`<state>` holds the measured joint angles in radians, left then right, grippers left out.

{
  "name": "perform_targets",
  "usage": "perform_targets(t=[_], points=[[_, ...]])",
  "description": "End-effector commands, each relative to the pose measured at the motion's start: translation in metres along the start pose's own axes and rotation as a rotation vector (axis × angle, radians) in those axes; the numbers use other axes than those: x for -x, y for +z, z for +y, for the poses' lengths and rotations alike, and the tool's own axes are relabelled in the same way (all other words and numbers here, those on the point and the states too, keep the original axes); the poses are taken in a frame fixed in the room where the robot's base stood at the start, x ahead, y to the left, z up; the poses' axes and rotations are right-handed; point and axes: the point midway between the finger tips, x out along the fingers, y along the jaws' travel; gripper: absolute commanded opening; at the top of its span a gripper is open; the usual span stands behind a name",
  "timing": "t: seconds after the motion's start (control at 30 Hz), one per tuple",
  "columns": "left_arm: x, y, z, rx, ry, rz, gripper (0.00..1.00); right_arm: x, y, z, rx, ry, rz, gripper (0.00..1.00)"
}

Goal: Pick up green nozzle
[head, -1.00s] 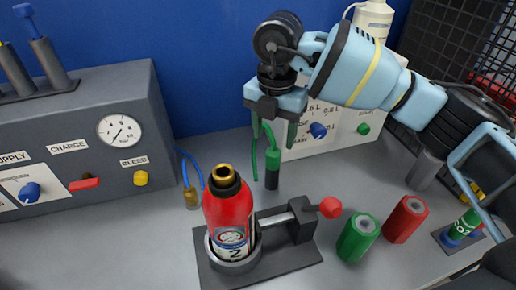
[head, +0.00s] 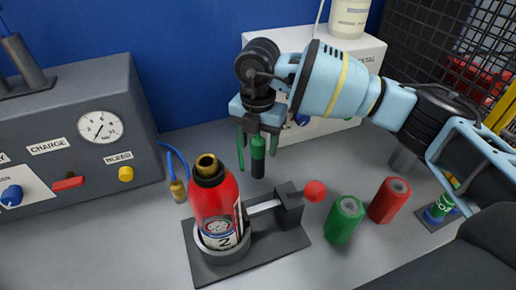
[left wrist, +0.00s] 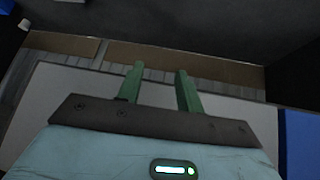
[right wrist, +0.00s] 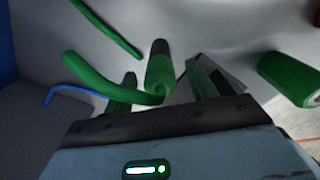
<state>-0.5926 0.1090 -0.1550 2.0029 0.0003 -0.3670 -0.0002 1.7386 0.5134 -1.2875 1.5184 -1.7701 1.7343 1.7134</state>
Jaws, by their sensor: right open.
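The green nozzle (head: 258,160), a small upright cylinder with a green top and a black lower end, stands on the bench behind the red extinguisher. It also shows in the right wrist view (right wrist: 160,68), with a green hose curling from its near end. My right gripper (head: 259,147) points down over it, open, with a green finger on either side of the nozzle's upper part. I cannot tell whether either finger touches it. My left gripper (left wrist: 160,82) shows only in the left wrist view, open and with nothing between its fingers.
The red extinguisher (head: 217,205) stands in a dark clamp base (head: 268,248) with a red knob. A green cylinder (head: 344,218) and a red cylinder (head: 389,200) stand to the right. A grey charge panel (head: 65,135) is at left, a white box (head: 340,110) behind my right gripper.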

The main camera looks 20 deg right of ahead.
Motion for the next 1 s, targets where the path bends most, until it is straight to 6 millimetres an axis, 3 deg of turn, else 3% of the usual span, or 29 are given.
perform_targets(t=[0.13,0.37,0.77,1.0], points=[[-0.001,-0.002,-0.0003,0.0,-0.001,0.004,0.36,-0.0102,-0.0001,0.0,0.0,0.001,-0.001,0.57],[-0.0007,-0.0016,-0.0003,0.0,-0.001,0.004,0.36,-0.011,0.0,0.0,0.0,0.001,-0.001,0.57],[0.0031,0.0058,0.0009,0.003,0.001,-0.011,0.36,-0.0106,0.0,0.0,0.0,0.002,-0.001,0.06],[0.0033,0.006,0.0009,0.003,0.0,-0.012,0.36,-0.0087,0.0001,0.0003,0.0,0.003,-0.002,0.06]])
